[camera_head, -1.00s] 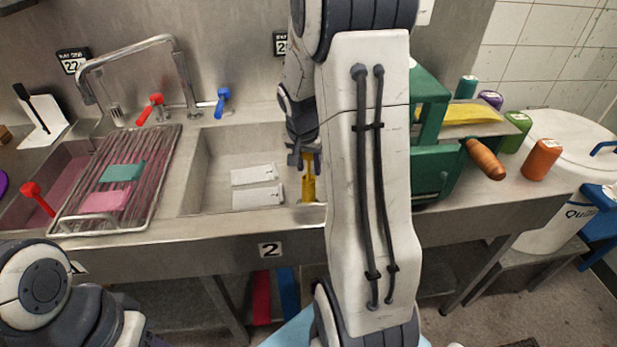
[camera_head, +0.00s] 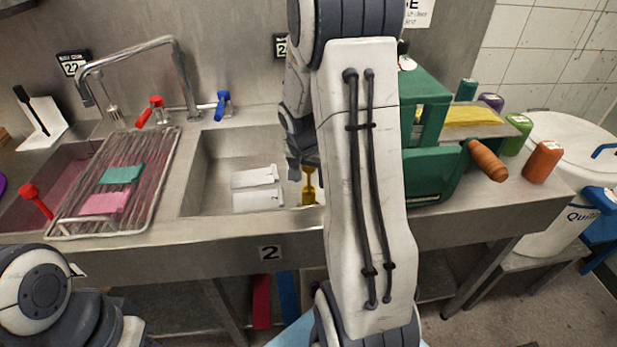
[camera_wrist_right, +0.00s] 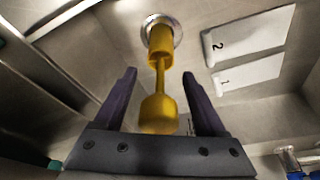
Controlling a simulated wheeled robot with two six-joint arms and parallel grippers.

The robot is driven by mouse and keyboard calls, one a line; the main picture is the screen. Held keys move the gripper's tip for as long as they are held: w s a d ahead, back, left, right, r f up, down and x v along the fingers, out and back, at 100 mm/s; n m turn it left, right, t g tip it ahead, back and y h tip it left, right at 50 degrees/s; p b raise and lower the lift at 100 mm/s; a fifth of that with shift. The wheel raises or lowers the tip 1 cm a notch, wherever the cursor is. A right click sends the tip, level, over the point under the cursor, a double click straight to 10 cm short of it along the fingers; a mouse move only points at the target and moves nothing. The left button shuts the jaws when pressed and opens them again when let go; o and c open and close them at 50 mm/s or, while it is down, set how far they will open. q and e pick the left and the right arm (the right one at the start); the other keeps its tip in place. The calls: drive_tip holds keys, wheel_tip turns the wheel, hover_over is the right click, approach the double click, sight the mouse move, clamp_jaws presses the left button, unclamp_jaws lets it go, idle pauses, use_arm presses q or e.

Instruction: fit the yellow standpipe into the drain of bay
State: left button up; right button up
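The yellow standpipe (camera_head: 309,190) stands in the bay 2 basin (camera_head: 215,165), at its right side and partly behind my right arm. In the right wrist view the standpipe (camera_wrist_right: 159,105) has a wide knob, a thin neck and a thicker end. That end meets the round metal drain ring (camera_wrist_right: 174,28); how deep it sits cannot be told. My right gripper (camera_wrist_right: 160,74) is open, with one finger on each side of the standpipe and gaps between them and the knob. My left gripper is out of view; only part of the left arm shows at lower left.
Two white numbered plates (camera_head: 257,188) lie in the basin beside the standpipe. A wire rack (camera_head: 130,185) with coloured cloths spans the left basin. A green machine (camera_head: 428,150) and thread spools (camera_head: 543,161) stand right of my arm. A tap (camera_head: 180,75) rises behind.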

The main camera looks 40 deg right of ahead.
drive_tip(key=shift+r, duration=0.2)
drive_tip(key=p+v, duration=0.1)
drive_tip(key=v, duration=1.1)
drive_tip(key=s+a+n+y, duration=0.1)
drive_tip(key=s+a+n, duration=0.3)
drive_tip(key=a, duration=0.7)
drive_tip(key=s+a+n+y, duration=0.1)
drive_tip(key=s+a+n, duration=0.1)
drive_tip(key=a+n, duration=0.65)
drive_tip(key=s+a+f+n+g+y, duration=0.1)
drive_tip(key=s+a+f+n, duration=0.1)
drive_tip(key=s+a+n, duration=0.4)
drive_tip(key=s+a, duration=0.5)
drive_tip(key=s, duration=0.2)
drive_tip(key=shift+s+a+f+g+y, duration=0.3)
drive_tip(key=shift+a, duration=0.05)
drive_tip(key=shift+n, duration=0.25)
